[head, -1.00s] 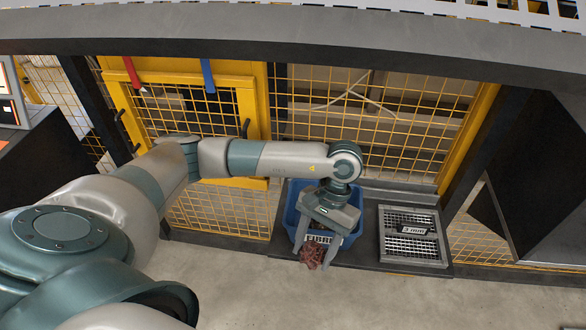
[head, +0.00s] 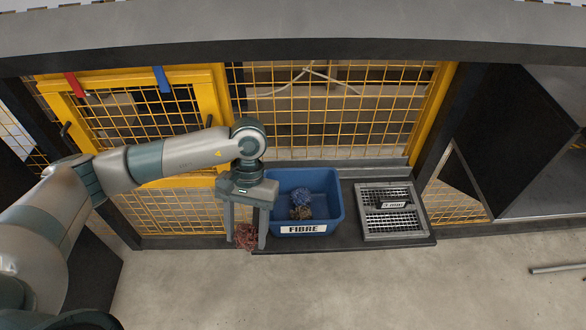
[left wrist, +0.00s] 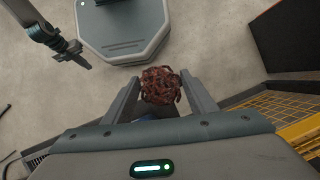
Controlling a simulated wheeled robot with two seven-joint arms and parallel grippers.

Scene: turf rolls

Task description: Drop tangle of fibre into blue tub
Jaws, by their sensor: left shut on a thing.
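The tangle of fibre (head: 246,237) is a reddish-brown clump held low between the fingers of my left gripper (head: 247,243). In the left wrist view the tangle (left wrist: 160,86) sits between both fingertips. The blue tub (head: 334,217) has a white FIBRE label on its front and stands just right of the gripper. The gripper and tangle appear outside the tub, left of its front left corner. Part of my right arm, with what looks like the right gripper (left wrist: 76,53), shows at upper left in the left wrist view; its jaw state is unclear.
Inside the tub lie a blue tangle (head: 301,197) and a brown one (head: 301,213). A grey mesh tray (head: 391,236) labelled 3 mm stands to its right on a dark platform (head: 350,241). Yellow mesh fencing (head: 330,130) rises behind. The floor in front is clear.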

